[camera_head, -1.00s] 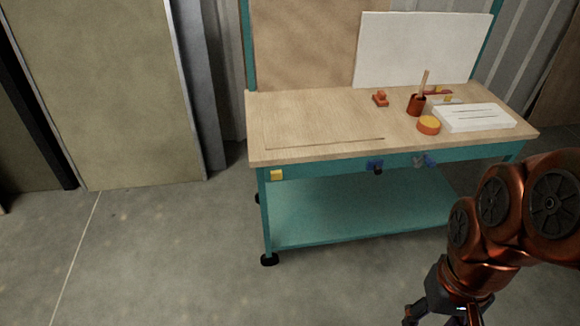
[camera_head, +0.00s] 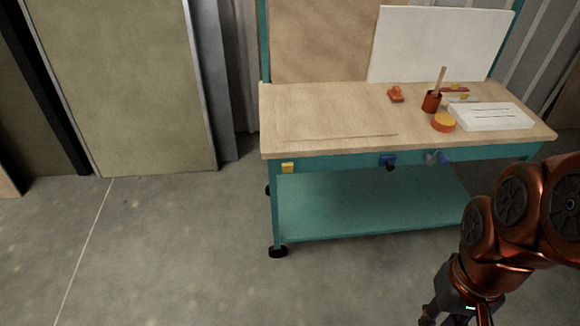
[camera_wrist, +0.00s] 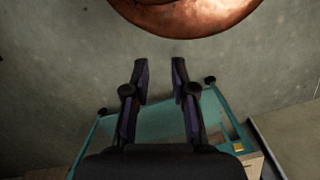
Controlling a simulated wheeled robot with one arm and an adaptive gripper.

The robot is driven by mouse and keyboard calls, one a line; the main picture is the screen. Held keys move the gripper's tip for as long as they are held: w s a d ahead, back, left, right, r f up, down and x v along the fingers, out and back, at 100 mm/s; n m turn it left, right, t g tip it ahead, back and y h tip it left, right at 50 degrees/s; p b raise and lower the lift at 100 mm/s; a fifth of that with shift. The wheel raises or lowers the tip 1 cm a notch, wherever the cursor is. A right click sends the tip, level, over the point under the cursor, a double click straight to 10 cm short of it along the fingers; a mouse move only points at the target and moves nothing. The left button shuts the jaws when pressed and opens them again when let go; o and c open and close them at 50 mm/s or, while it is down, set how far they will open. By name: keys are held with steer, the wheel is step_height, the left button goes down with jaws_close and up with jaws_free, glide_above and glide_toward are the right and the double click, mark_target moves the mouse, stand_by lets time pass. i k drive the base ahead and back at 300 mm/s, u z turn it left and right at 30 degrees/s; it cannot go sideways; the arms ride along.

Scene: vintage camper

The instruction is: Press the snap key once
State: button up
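I cannot tell for sure which part is the snap key. A small yellow square block (camera_head: 287,167) sits on the teal front rail of the workbench at its left end; it also shows in the wrist view (camera_wrist: 238,147). A blue fitting with a dark knob (camera_head: 388,161) is at the middle of the rail, and a blue-grey lever-like part (camera_head: 436,157) is to its right. My gripper (camera_wrist: 160,70) is open and empty, its two fingers apart. In the head view it hangs at the lower right, apart from the bench, partly cut off by the frame edge.
The workbench's wooden top (camera_head: 330,110) holds an orange-red block (camera_head: 396,94), a red cup (camera_head: 431,102) with a stick, an orange-yellow round item (camera_head: 443,122) and a white box (camera_head: 495,116). A teal lower shelf (camera_head: 360,205) is empty. The floor (camera_head: 180,260) at left is clear.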

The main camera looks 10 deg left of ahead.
mark_target(286, 167)
steer(key=z, duration=0.4)
steer(key=i, duration=0.5)
steer(key=u, duration=3.8)
